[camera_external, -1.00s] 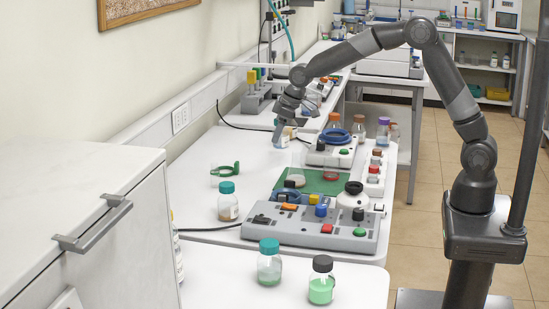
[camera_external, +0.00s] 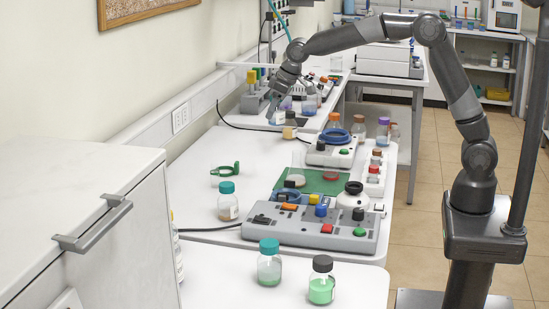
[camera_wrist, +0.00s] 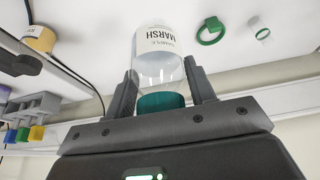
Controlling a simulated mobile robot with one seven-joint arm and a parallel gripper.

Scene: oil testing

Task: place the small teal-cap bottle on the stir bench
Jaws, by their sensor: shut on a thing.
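The small bottle (camera_wrist: 162,65) is clear glass with a teal cap (camera_wrist: 160,103) and a white label reading MARSH. My gripper (camera_wrist: 160,92) is shut on it near the cap in the wrist view, with a finger on each side and the glass body extending beyond the fingers. Two other teal-capped bottles stand nearer, on the middle bench (camera_external: 228,205) and front bench (camera_external: 269,267).
A jar with tan contents (camera_external: 289,132) stands close to my gripper. A black cable (camera_external: 228,121) crosses the bench. A green ring (camera_external: 225,170) lies on clear white surface.

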